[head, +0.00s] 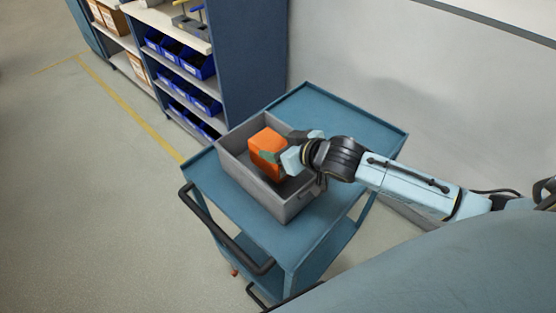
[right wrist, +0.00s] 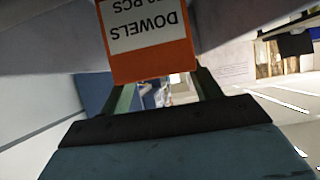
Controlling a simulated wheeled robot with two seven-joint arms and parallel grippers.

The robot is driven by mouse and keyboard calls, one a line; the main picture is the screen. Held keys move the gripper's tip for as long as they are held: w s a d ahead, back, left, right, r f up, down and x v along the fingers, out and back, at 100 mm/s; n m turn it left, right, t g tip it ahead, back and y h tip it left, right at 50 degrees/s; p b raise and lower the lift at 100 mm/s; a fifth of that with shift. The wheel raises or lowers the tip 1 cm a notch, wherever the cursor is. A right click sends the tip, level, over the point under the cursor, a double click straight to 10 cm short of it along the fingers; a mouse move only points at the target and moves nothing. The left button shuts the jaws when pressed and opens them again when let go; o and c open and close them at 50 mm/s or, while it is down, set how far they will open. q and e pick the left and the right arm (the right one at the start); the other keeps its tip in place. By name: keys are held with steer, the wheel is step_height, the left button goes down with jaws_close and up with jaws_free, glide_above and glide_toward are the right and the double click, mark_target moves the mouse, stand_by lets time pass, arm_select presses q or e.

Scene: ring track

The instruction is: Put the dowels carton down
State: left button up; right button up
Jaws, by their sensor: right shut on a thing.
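The dowels carton (head: 266,144) is an orange box in the head view, inside the upper part of a grey open bin on a blue cart. In the right wrist view the carton (right wrist: 152,62) shows a white label reading DOWELS, upside down. My right gripper (head: 279,157) reaches in from the right over the bin's rim and is shut on the carton. I cannot tell whether the carton's bottom touches the bin floor. My left gripper is not in view.
The grey bin (head: 234,178) stands on the top of the blue cart (head: 318,103), which has free room behind the bin. A black handle (head: 222,233) is at the cart's front left. A shelf unit with blue bins (head: 196,64) stands behind. A white wall is at right.

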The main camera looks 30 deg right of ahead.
steer(key=shift+f, duration=0.35)
step_height(320, 180, down, 4)
steer(key=shift+w+r+b, duration=0.1)
steer(key=shift+r+b, duration=0.1)
steer(key=shift+b, duration=0.2)
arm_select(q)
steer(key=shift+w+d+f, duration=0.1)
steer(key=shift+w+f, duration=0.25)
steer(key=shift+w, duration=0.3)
arm_select(e)
steer(key=shift+r, duration=0.1)
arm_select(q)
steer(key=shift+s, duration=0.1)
arm_select(e)
steer(key=o, duration=1.4)
steer(key=shift+f, duration=0.2)
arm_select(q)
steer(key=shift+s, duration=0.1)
arm_select(e)
steer(key=shift+r, duration=0.2)
arm_select(q)
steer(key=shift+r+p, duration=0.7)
steer(key=shift+p, duration=0.1)
arm_select(e)
steer(key=v, duration=1.2)
steer(key=shift+f, duration=0.1)
